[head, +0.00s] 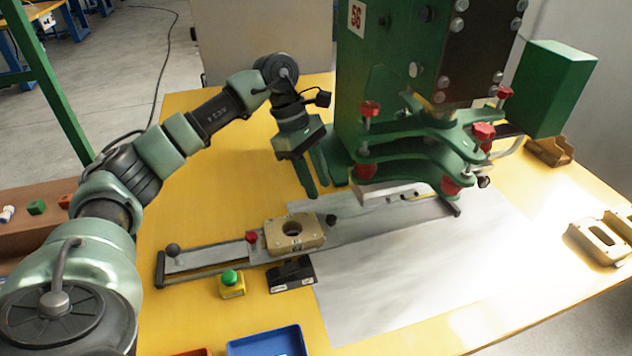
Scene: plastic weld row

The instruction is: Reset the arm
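My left arm comes in from the left and reaches over the yellow table (200,225). My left gripper (320,188) points down beside the green weld machine (352,100), above the far side of the sliding rail (200,262). Its fingers look apart, with nothing visible between them. A beige part (309,232) with a round hole sits on the rail, nearer the front than the gripper and apart from it. My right gripper is not in view.
A green button on a yellow box (232,284) and a black block (291,274) stand in front of the rail. A blue tray (266,342) is at the front edge. Beige parts (598,240) lie at the right. Red-knobbed clamp plates (425,150) jut out close right of the gripper.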

